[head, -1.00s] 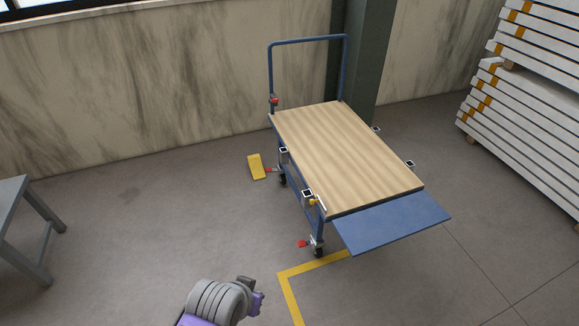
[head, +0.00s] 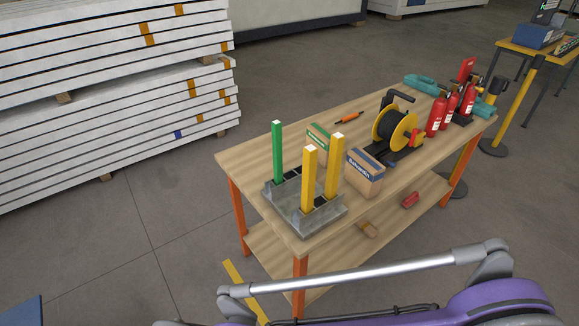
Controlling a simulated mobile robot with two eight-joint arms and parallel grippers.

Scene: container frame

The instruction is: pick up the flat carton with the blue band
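A brown carton with a blue band (head: 364,174) stands on the wooden workbench top (head: 246,160), to the right of a metal holder with coloured posts. A brown carton with a green band (head: 317,141) stands farther back, partly hidden by the yellow posts. Neither of my grippers shows in the head view. Only purple and grey links of my arm cross the bottom of the picture, in front of the bench.
The metal holder (head: 297,211) carries one green and two yellow posts. A cable reel (head: 394,128), an orange-handled tool (head: 349,118) and red fire extinguishers (head: 436,115) occupy the bench. White stacked panels (head: 110,95) stand left. Floor between stack and bench is clear.

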